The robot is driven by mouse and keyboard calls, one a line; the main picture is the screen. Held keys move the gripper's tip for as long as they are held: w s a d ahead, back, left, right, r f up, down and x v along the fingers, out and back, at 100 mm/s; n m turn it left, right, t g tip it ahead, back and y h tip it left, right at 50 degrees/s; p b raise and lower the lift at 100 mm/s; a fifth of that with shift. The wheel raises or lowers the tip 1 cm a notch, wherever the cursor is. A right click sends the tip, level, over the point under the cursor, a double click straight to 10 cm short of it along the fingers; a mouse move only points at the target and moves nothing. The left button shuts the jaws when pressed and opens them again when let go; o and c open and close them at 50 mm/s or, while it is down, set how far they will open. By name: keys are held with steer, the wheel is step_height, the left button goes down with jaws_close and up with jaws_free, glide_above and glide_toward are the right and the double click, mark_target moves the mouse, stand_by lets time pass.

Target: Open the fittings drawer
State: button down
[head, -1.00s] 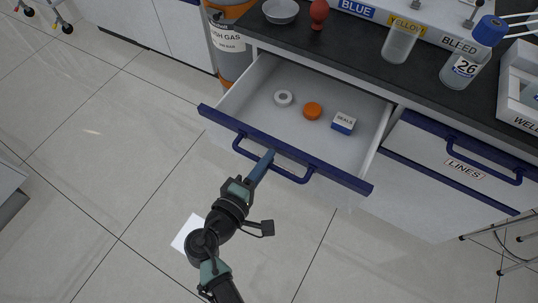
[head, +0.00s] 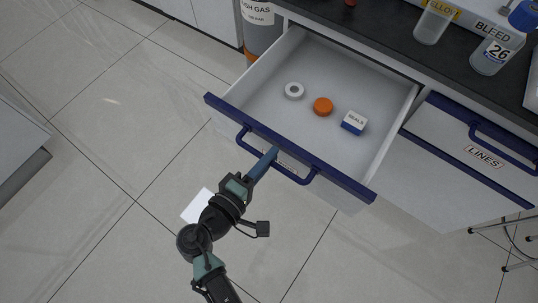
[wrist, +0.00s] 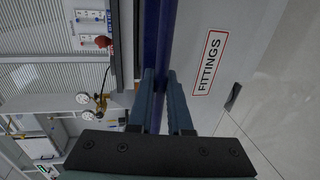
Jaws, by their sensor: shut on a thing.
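The fittings drawer (head: 285,145) is pulled well out from under the dark bench, with its inside in view. Its blue bar handle (head: 292,177) runs along the front. In the wrist view the drawer's white front carries a "FITTINGS" label (wrist: 210,63). My gripper (head: 268,158) is shut on the blue handle, and in the wrist view its two fingers (wrist: 159,85) stand on either side of the blue bar. Inside the drawer lie a grey-white ring (head: 294,90), an orange cap (head: 323,106) and a small white and blue "SEALS" box (head: 354,122).
The shut "LINES" drawer (head: 470,165) is to the right. A gas cylinder (head: 262,30) stands left of the open drawer. Bottles (head: 495,52) stand on the bench (head: 385,45). A stool's legs (head: 505,235) are at the far right. The tiled floor before the drawer is mostly clear.

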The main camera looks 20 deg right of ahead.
steer(key=c, duration=0.8)
jaws_free()
steer(key=shift+c, duration=0.2)
steer(key=shift+a, duration=0.1)
steer(key=v, duration=1.3)
steer(key=shift+p, duration=0.3)
steer(key=shift+f, duration=0.1)
